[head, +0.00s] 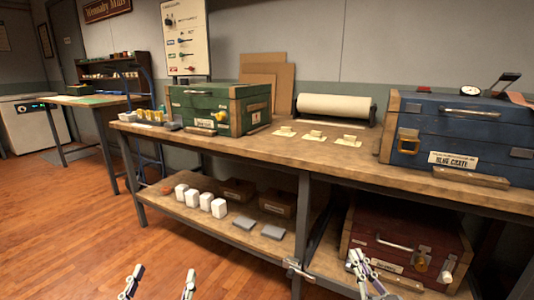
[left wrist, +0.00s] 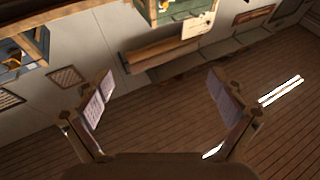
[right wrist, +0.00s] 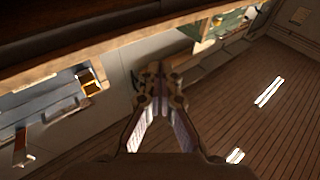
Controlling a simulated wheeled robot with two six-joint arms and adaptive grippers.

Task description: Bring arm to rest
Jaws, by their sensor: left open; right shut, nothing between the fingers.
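My left gripper (head: 160,284) is low at the bottom of the head view, in front of the workbench and over the floor. In the left wrist view its two fingers (left wrist: 160,105) stand wide apart with nothing between them. My right gripper (head: 358,258) is low in front of the bench's lower shelf, right of the middle. In the right wrist view its fingertips (right wrist: 157,72) meet and hold nothing. Both grippers look empty, and neither visibly touches anything.
The workbench (head: 253,144) carries a green chest (head: 190,112), a blue chest (head: 462,130), a paper roll (head: 333,107) and small cards. Its lower shelf (head: 160,203) holds white blocks, boxes and a red chest (head: 390,226). The wooden floor (head: 60,215) at left is clear.

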